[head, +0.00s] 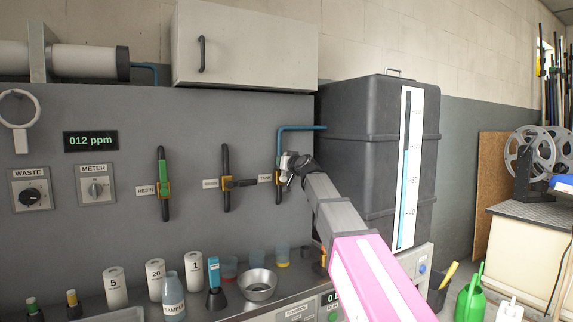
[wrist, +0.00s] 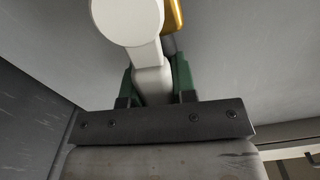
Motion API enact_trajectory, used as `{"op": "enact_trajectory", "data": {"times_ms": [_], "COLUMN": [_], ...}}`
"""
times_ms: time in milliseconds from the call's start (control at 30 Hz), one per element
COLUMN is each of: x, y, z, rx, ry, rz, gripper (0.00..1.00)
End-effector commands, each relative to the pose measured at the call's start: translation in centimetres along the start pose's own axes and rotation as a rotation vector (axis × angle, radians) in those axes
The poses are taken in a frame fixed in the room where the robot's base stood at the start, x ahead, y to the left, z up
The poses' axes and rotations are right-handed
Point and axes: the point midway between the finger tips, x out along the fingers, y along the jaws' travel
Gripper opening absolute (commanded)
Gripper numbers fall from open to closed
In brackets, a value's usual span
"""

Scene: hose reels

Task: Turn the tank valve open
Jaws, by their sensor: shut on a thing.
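The tank valve (head: 278,191) is the rightmost of three wall valves, with a brass-yellow body on a dark vertical pipe. My gripper (head: 288,170) is at it in the head view and covers most of its handle. In the wrist view, the green fingers of my gripper (wrist: 153,82) are shut on either side of a pale lever, the valve handle (wrist: 149,60). A round pale end and a bit of brass-yellow body show above it. The handle's exact angle is hard to tell in the head view.
To the left are a middle valve (head: 227,184) with a sideways dark lever and a resin valve (head: 163,185) with an upright green handle. A large dark tank (head: 350,130) stands close on the right. A metal bowl (head: 258,284) and several containers stand on the counter below.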

Motion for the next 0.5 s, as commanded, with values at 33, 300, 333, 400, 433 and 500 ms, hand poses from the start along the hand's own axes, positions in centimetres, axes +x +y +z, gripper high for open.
{"op": "enact_trajectory", "data": {"times_ms": [33,300,333,400,433,500], "x": [-0.08,-0.08,-0.08,-0.08,-0.08,-0.08], "y": [-0.26,-0.88,-0.93,-1.00,-1.02,-1.06], "z": [0.05,0.12,0.13,0.14,0.15,0.16], "rx": [-0.029,-0.132,-0.138,-0.149,-0.153,-0.159], "ry": [0.000,0.000,0.000,0.000,0.000,0.000], "rz": [0.000,0.000,0.000,0.000,0.000,0.000], "gripper": [0.00,0.00,0.00,0.00,0.00,0.00]}}
